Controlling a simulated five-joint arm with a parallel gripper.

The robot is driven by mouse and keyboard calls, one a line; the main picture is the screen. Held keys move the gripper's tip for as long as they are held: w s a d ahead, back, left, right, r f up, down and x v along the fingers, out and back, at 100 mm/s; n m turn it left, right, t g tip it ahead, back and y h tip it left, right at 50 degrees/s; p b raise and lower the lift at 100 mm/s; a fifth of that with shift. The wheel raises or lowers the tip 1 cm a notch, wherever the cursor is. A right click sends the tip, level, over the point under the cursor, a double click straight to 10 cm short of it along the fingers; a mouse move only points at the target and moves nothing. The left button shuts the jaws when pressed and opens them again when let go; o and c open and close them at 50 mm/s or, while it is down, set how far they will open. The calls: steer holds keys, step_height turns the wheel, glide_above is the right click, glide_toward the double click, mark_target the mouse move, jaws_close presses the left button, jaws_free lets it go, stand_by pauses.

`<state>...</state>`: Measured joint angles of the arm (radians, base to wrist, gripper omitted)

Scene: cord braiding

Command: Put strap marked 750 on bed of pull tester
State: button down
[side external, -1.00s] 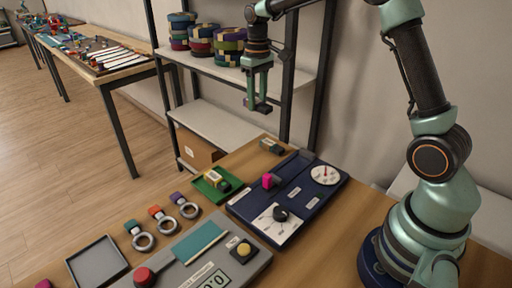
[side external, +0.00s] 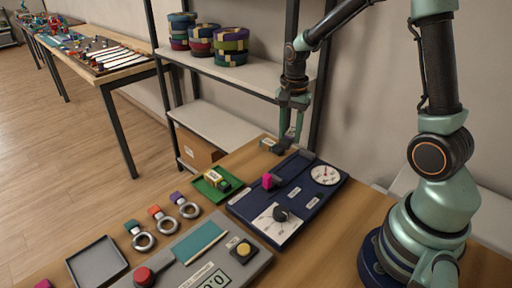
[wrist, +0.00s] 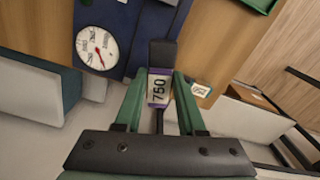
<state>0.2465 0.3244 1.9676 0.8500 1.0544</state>
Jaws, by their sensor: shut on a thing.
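The strap marked 750 (wrist: 158,90) shows its white label, with a purple edge, between the green fingers of my gripper (wrist: 161,76) in the wrist view. My gripper is shut on it. In the side view my gripper (side external: 291,138) hangs just above the far end of the navy pull tester (side external: 241,206), and the strap is too small to make out there. The tester also shows in the wrist view (wrist: 125,20). A dark pad (wrist: 163,53) lies just beyond the label, beside the tester's dial. I cannot tell whether strap and bed touch.
A pink knob (side external: 269,181) stands on the tester. A green tray (side external: 217,183) with a block, several ringed tags (side external: 162,219) and a grey console (side external: 215,252) lie nearer. Shelves (side external: 215,125) stand behind.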

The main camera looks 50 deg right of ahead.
mark_target(294, 167)
steer(key=s+f+m, duration=0.2)
steer(key=m, duration=0.1)
steer(key=shift+s, duration=0.3)
steer(key=shift+f, duration=2.55)
steer(key=shift+f, duration=0.3)
steer(key=shift+c, duration=2.1)
jaws_free()
step_height(294, 167, up, 11)
steer(key=shift+r, duration=0.1)
